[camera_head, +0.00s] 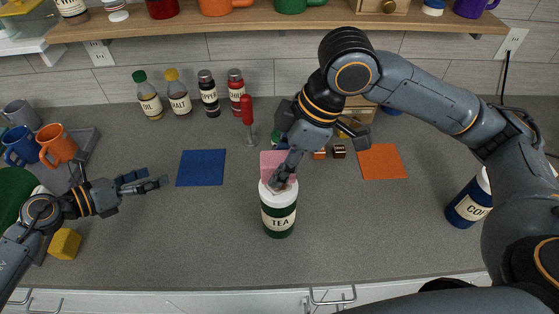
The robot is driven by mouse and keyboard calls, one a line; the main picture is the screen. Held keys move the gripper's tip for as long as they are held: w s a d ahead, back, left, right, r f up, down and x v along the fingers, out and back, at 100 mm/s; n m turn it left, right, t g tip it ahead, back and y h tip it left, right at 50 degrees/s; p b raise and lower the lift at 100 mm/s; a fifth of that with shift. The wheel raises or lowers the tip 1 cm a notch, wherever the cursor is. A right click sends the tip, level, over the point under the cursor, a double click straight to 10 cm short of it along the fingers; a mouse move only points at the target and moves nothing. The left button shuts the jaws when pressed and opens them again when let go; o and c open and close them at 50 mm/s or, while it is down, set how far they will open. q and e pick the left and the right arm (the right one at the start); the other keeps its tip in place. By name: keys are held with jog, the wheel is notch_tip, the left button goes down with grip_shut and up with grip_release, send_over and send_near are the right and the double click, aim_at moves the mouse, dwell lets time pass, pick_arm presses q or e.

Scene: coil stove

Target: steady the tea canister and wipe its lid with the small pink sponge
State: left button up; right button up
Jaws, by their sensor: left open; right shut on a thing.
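The tea canister (279,219), dark green with a cream TEA label and a white lid (265,191), stands upright near the front middle of the counter. My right gripper (281,183) points down at the lid from above and is shut on the small pink sponge (280,188). The fingers hide most of the sponge; it is at the lid, but I cannot tell how firmly it touches. My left gripper (145,183) is open and empty over the counter at the left, well apart from the canister.
A pink square (268,160) lies just behind the canister, a blue square (201,168) to its left and an orange square (381,161) to its right. Labelled bottles (179,94) stand along the wall. A dark blue canister (469,203) is at the right, a yellow block (65,244) at the left.

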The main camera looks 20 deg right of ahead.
aim_at(274, 220)
pick_arm(q)
jog(key=s+d+f+m+g, duration=0.2)
jog(key=s+d+m, duration=0.1)
jog(key=s+d, duration=0.2)
jog(key=s+d+f+m+g+h, duration=0.1)
jog(key=s+d+f+m+g, duration=0.1)
jog(key=s+d+m, duration=0.2)
jog(key=s+d+f+m+g+h, duration=0.1)
jog(key=s+d+f+m+g, duration=0.1)
jog(key=s+d+m, duration=0.2)
jog(key=shift+s+d, duration=0.4)
jog(key=shift+d, duration=0.25)
jog(key=shift+s+d, duration=0.4)
jog(key=shift+d, duration=0.2)
jog(key=shift+x, duration=4.85)
jog(key=shift+r, duration=0.15)
jog(key=c, duration=1.1)
jog(key=shift+c, duration=0.2)
